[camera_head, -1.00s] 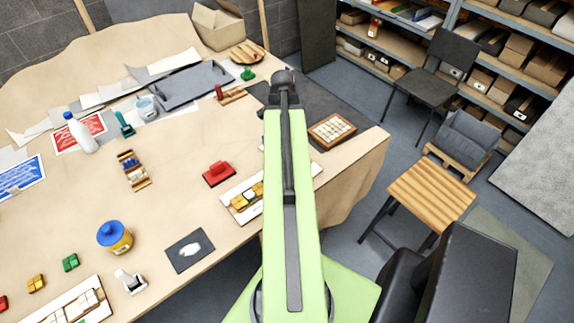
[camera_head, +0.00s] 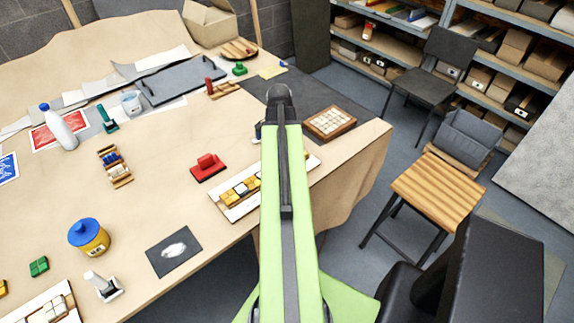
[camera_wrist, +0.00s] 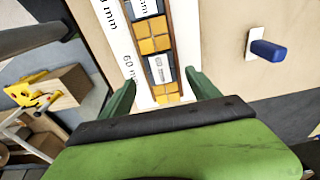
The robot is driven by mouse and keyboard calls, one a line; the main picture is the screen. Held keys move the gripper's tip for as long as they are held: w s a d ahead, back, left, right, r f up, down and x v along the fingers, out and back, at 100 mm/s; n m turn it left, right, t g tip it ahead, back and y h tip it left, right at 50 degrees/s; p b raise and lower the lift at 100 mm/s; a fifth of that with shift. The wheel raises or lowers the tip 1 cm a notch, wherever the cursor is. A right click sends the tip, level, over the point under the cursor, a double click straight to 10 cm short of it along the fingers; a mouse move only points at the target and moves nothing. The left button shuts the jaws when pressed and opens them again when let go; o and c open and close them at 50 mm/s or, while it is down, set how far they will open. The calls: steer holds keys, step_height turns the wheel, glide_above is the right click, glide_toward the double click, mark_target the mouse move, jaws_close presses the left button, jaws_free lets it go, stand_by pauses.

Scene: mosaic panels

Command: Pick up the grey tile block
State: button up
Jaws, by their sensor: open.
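In the wrist view, a grey tile block (camera_wrist: 160,69) with a white label lies in a narrow strip panel (camera_wrist: 120,48) between yellow tile blocks (camera_wrist: 152,36). My gripper (camera_wrist: 161,88) is open and empty, one green finger on each side of the strip. The grey block is just beyond the fingertips, roughly centred between them; I cannot tell the height gap. Another grey labelled block (camera_wrist: 142,7) is cut by the top edge. In the head view, the strip panel (camera_head: 232,212) lies near the table's front edge, partly behind my arm, and the gripper is hidden.
A red block (camera_head: 208,168) sits left of the panel, with a dark card (camera_head: 173,251) nearer the edge. A framed tile panel (camera_head: 330,122) lies right of my arm. A blue-handled thing (camera_wrist: 268,50) is right of the strip. A wooden stool (camera_head: 438,190) stands off the table.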

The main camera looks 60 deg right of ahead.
step_height(320, 180, down, 4)
steer(key=b, duration=0.3)
steer(key=shift+d, duration=0.15)
steer(key=shift+r, duration=0.15)
steer(key=c, duration=1.5)
steer(key=shift+c, duration=0.2)
